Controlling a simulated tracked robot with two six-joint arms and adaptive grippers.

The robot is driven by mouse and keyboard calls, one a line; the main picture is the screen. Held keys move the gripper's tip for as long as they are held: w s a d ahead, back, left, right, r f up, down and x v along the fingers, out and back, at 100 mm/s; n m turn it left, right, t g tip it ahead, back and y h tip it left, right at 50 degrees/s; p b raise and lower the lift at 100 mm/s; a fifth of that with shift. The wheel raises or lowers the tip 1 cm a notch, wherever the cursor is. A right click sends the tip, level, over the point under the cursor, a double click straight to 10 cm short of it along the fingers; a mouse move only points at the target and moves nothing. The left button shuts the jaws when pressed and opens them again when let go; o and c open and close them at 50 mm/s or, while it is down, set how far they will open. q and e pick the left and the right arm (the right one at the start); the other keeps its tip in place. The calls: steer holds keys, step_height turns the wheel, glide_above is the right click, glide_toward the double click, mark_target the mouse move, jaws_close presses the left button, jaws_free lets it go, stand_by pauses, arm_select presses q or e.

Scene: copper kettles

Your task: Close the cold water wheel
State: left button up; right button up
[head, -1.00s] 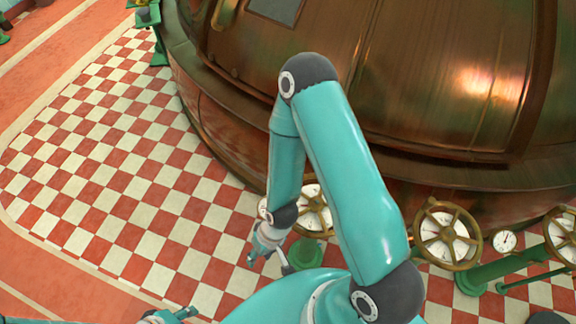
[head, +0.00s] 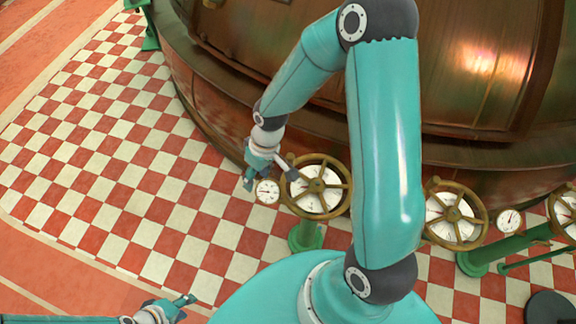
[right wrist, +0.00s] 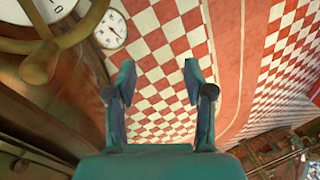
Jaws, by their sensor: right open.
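Several brass handwheels with white dials behind them stand in front of the copper kettle; I cannot read which is for cold water. The left wheel (head: 347,190) is beside my right gripper (head: 268,178), which is open and empty, just left of its rim and apart from it as far as I can tell. In the right wrist view this wheel (right wrist: 38,68) fills the upper left corner, and my right gripper (right wrist: 158,80) points past it over the floor. Another wheel (head: 483,215) stands further right. My left gripper (head: 186,306) is low at the bottom edge, far from the wheels; its fingers are too small to judge.
A small gauge (head: 267,191) sits left of the left wheel, close below my right gripper; it also shows in the wrist view (right wrist: 111,30). The copper kettle (head: 480,70) rises behind. Green pipework (head: 495,254) stands at right. The checkered floor (head: 120,165) at left is clear.

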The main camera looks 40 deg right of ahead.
mark_target(291, 156)
steer(key=d+r+h+b, duration=0.2)
steer(key=d+r+h, duration=0.1)
steer(key=d+r, duration=0.85)
steer(key=shift+n, duration=0.4)
steer(key=f, duration=0.5)
steer(key=f+b, duration=0.1)
steer(key=f, duration=0.5)
steer(key=f+b, duration=0.1)
steer(key=f, duration=0.5)
steer(key=shift+s+d, duration=0.25)
steer(key=shift+s, duration=0.05)
jaws_close()
